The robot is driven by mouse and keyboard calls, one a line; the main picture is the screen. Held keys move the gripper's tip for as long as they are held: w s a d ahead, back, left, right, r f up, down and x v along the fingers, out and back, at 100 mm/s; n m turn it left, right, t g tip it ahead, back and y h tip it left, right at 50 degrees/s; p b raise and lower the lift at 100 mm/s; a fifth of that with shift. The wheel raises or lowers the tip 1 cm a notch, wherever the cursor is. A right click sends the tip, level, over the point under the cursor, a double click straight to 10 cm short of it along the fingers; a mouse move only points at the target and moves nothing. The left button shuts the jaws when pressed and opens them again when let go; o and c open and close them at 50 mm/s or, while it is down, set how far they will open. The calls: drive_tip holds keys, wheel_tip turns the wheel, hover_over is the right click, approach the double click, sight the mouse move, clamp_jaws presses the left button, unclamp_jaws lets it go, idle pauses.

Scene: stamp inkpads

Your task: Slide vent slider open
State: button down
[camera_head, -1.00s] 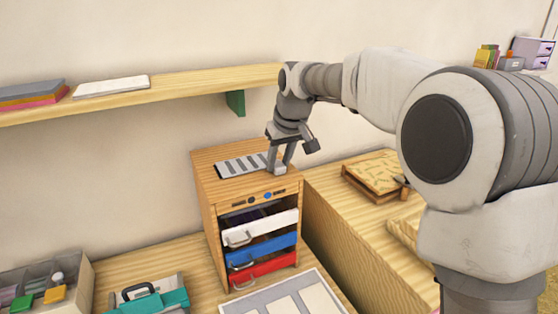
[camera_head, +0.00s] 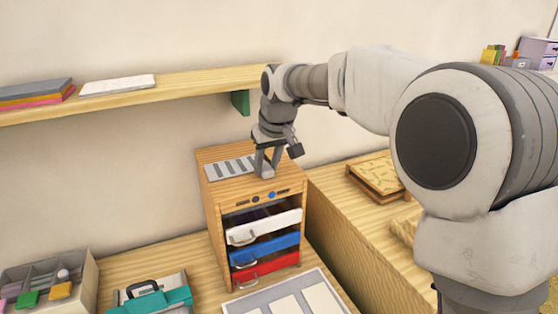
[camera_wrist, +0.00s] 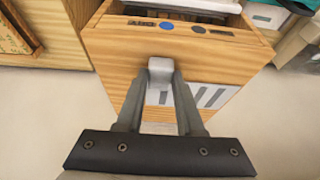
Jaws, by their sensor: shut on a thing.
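A small wooden cabinet (camera_head: 212,205) stands on the bench. A light vent plate with several dark slots (camera_head: 228,168) lies on its top. The plate also shows in the wrist view (camera_wrist: 208,97), partly hidden by a finger. My gripper (camera_head: 265,172) points down at the cabinet top, at the right end of the plate. In the wrist view its two fingers are shut on a pale grey slider knob (camera_wrist: 160,68). In the head view the fingers mostly hide the knob.
Below the top are white (camera_head: 275,226), blue (camera_head: 275,244) and red (camera_head: 280,265) drawers with handles. A wall shelf (camera_head: 190,85) runs behind. A teal case (camera_head: 165,300) and a compartment box (camera_head: 88,275) stand left. A wooden box (camera_head: 372,177) is at right.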

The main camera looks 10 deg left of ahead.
drive_tip(key=c, duration=0.5)
unclamp_jaws()
drive_tip(key=p+v, duration=0.2)
drive_tip(key=v, duration=1.5)
drive_tip(key=shift+d+r, duration=0.1)
drive_tip(key=shift+r, duration=0.15)
drive_tip(key=shift+d, duration=0.1)
drive_tip(key=s+d+f+m+t+h+p, duration=0.1)
drive_tip(key=s+d+m, duration=0.1)
drive_tip(key=s+d, duration=0.55)
drive_tip(key=s+d+f+m+t+h, duration=0.15)
drive_tip(key=s+d, duration=0.25)
drive_tip(key=d, duration=0.6)
drive_tip(key=s+d+f+m, duration=0.1)
drive_tip(key=s+d+f, duration=0.2)
drive_tip(key=s, duration=0.1)
drive_tip(key=s+d+f+m, duration=0.1)
drive_tip(key=s+d+f, duration=0.2)
drive_tip(key=s, duration=0.1)
drive_tip(key=s+d+f+m+p, duration=0.1)
drive_tip(key=s+d+f+m, duration=0.1)
drive_tip(key=s+f, duration=0.1)
drive_tip(key=shift+s+d+f+g, duration=0.25)
drive_tip(key=shift+s+d, duration=0.15)
drive_tip(key=shift+s, duration=0.1)
